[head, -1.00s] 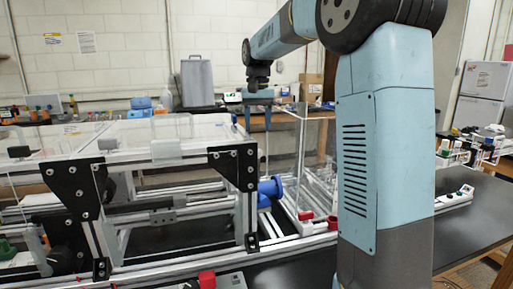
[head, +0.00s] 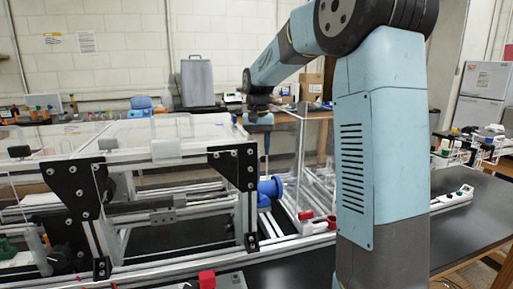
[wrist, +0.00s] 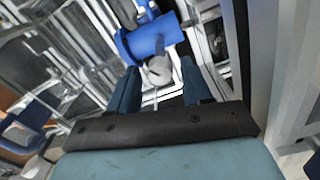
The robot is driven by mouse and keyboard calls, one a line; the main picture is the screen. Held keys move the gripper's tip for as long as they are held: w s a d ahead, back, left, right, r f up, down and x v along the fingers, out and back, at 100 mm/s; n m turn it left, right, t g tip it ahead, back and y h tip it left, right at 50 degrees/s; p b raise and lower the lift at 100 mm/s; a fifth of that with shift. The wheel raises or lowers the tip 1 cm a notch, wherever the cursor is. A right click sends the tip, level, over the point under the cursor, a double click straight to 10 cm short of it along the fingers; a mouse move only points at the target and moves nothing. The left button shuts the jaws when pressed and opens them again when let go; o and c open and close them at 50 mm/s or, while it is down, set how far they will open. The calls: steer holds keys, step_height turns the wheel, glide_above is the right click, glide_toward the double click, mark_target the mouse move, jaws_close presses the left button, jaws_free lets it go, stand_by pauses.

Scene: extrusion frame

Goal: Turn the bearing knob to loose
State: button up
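A round pale grey knob-like part (wrist: 158,70) shows between the fingers in the wrist view, beside a blue cylinder with flanges (wrist: 150,40). No label or marking on it can be read, so I cannot tell its setting. In the head view the blue cylinder (head: 270,189) sits on the extrusion frame (head: 185,187), right of a black plate. My gripper (wrist: 161,82) is open, with its two blue fingers apart and the grey part seen beyond and between them. I see no clear contact. In the head view my gripper (head: 262,135) is above the blue cylinder, its fingertips hard to make out.
Black bracket plates (head: 235,168) and clear panels (head: 310,150) stand around the frame. The dark tabletop (head: 465,225) is mostly clear at right.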

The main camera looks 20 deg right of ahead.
jaws_close()
steer(key=shift+n, duration=2.4)
steer(key=shift+o, duration=0.7)
jaws_free()
step_height(320, 180, up, 14)
steer(key=shift+f, duration=0.15)
